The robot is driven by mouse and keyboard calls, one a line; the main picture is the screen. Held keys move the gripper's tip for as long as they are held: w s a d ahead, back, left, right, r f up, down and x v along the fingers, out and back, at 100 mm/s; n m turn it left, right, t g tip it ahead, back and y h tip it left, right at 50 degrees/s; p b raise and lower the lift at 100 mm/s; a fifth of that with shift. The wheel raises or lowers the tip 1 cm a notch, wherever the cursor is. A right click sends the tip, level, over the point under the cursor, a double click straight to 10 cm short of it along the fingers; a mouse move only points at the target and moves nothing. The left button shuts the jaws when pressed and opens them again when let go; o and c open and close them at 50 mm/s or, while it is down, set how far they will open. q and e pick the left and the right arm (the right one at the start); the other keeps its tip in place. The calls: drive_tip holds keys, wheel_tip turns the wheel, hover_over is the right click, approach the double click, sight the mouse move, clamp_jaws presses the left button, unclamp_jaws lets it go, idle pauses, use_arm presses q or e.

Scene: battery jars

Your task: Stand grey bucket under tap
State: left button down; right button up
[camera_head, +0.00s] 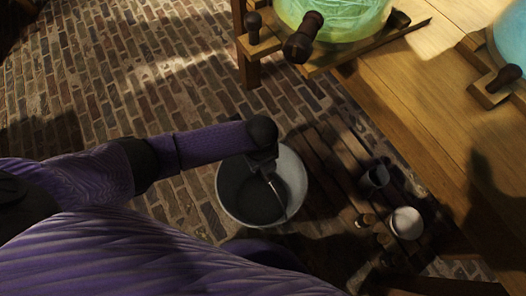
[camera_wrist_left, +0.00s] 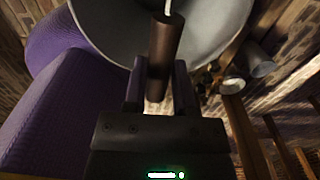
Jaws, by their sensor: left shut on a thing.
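The grey bucket (camera_head: 294,180) is below my left gripper (camera_head: 266,167) in the head view, its open top facing up and its inside dark. In the left wrist view the bucket (camera_wrist_left: 108,30) fills the top, and my left gripper (camera_wrist_left: 160,78) is shut on its brown handle grip (camera_wrist_left: 165,45). I cannot tell whether the bucket touches the floor. A dark wooden tap (camera_head: 303,37) juts out below the green glass jar (camera_head: 335,12), above and to the right of the bucket. A second tap (camera_head: 501,79) is by the blue jar (camera_head: 510,40). My right gripper is out of view.
The wooden bench (camera_head: 425,110) fills the right side, with a leg (camera_head: 248,68) near the jar. Brick floor (camera_head: 110,80) is clear at left.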

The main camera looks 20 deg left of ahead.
use_arm(q)
drive_tip(key=shift+f, duration=0.6)
drive_tip(key=shift+r, duration=0.2)
drive_tip(key=shift+c, duration=2.2)
unclamp_jaws()
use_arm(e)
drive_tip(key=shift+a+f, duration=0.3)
use_arm(q)
drive_tip(key=shift+r, duration=0.1)
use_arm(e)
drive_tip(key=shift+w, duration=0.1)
use_arm(q)
wheel_tip(320, 180, up, 12)
drive_tip(key=p, duration=0.8)
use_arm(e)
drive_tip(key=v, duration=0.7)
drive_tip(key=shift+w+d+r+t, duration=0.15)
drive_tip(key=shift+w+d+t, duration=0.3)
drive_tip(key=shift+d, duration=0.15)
